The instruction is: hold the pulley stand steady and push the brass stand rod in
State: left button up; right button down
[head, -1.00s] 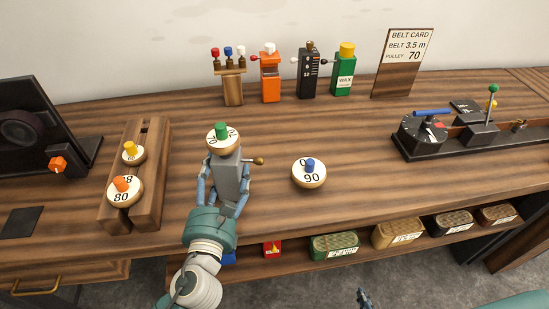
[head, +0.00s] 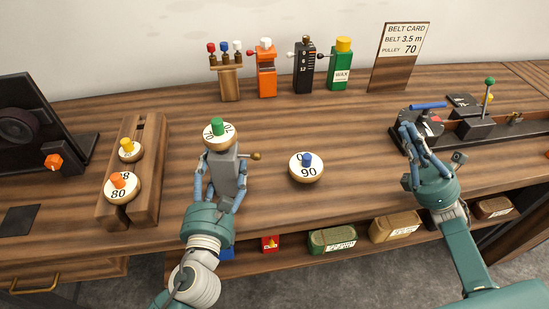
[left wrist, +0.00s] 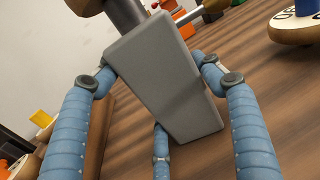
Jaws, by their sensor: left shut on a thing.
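The grey pulley stand (head: 225,175) stands upright on the bench, with a numbered pulley (head: 207,140) with a green peg on top. The brass stand rod (head: 257,156) sticks out of its right side, knob outward. My left gripper (head: 220,172) is shut on the stand, fingers on both sides. In the left wrist view the stand (left wrist: 165,75) fills the space between the blue fingers. My right gripper (head: 418,150) is well to the right of the rod, in front of the black lever device. It touches neither stand nor rod, and its finger spread is unclear.
A loose 90 pulley (head: 307,172) with a blue peg lies right of the rod. A wooden rack (head: 153,165) holds two pulleys at left. The lever device (head: 465,138) is behind my right gripper. Bench between the loose pulley and my right gripper is clear.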

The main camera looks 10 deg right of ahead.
pick_arm(q)
jog(key=shift+f, duration=0.2)
pick_arm(e)
jog(key=w+a+f+n+g+h, duration=0.25)
jog(key=a+n+g, duration=0.25)
jog(key=a+g, duration=0.4)
jog(key=n+g+h, duration=0.2)
jog(key=h, duration=0.1)
send_near(254, 156)
jog(key=x, duration=0.5)
jog(key=shift+a+f, duration=0.25)
jog(key=shift+a, duration=0.05)
pick_arm(q)
jog(key=shift+d, duration=0.1)
pick_arm(e)
jog(key=shift+x, duration=1.4)
pick_arm(q)
jog(key=shift+s, duration=0.1)
pick_arm(e)
jog(key=shift+s, duration=0.15)
